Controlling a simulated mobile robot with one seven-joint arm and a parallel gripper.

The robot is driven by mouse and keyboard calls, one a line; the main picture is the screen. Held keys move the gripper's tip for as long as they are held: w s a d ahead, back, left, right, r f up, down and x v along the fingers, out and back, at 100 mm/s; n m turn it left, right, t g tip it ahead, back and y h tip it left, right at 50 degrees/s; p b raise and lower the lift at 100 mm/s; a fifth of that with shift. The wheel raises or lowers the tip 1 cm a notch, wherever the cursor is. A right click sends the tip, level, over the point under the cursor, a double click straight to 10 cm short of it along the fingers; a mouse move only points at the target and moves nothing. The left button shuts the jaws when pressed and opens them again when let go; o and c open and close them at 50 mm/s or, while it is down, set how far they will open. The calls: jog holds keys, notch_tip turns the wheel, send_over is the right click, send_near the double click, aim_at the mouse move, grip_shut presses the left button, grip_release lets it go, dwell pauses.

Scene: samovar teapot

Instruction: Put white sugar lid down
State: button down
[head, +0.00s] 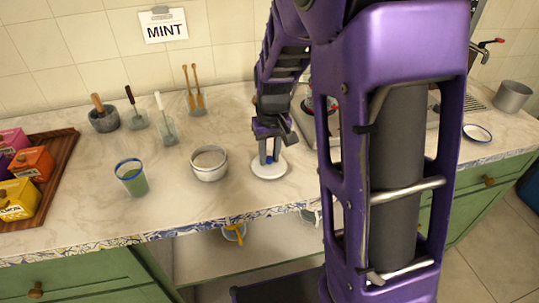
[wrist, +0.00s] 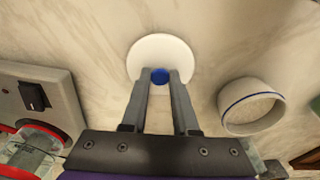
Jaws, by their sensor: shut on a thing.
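The white sugar lid (head: 269,171) is a round white disc with a blue knob. In the head view it is at or just above the marble counter, right of a white bowl; I cannot tell whether it touches the counter. My gripper (head: 269,160) points down and is shut on the blue knob. In the wrist view the lid (wrist: 160,52) lies beyond the fingertips, with the blue knob (wrist: 160,76) between the two fingers of my gripper (wrist: 160,82).
The open white bowl (head: 209,163) stands left of the lid; a green cup (head: 131,178) is farther left. Mortar (head: 103,118) and utensils stand behind. A wooden tray (head: 60,165) holds coloured boxes. In the wrist view, a grey appliance (wrist: 45,95) with a switch is left.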

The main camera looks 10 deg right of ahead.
aim_at(272, 167)
jog(key=shift+f, duration=0.1)
jog(key=c, duration=0.7)
grip_release()
jog(key=r, duration=0.4)
jog(key=s+r+p, duration=0.1)
jog(key=r, duration=0.3)
jog(key=r+p, duration=0.1)
jog(key=r, duration=0.3)
jog(key=shift+s+d+r, duration=0.1)
jog(key=shift+s, duration=0.1)
